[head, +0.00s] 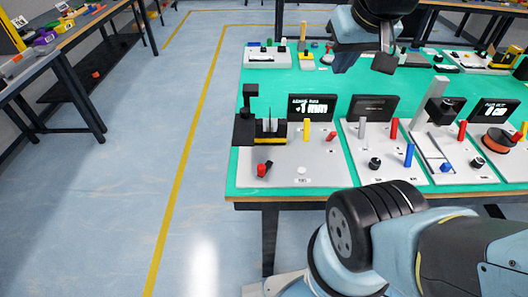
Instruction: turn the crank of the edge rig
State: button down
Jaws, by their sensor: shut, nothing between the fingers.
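Several light grey rigs stand along the near edge of a green-topped table in the head view; I cannot read which one is named the edge rig. The leftmost rig (318,172) has a black upright device, a display, a yellow post, and a small red and black handle (264,168) that may be a crank. My gripper (384,64) hangs at the upper middle above the table, behind the row of displays. It is dark, shut and empty, apart from the near rigs. Its fingertips are small and partly unclear.
More rigs stand along the far edge. A side table (62,40) with coloured parts is at the left. The floor between is clear.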

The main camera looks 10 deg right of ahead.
aim_at(262, 169)
jog(key=z, duration=0.25)
jog(key=k, duration=1.05)
jog(key=u, duration=0.5)
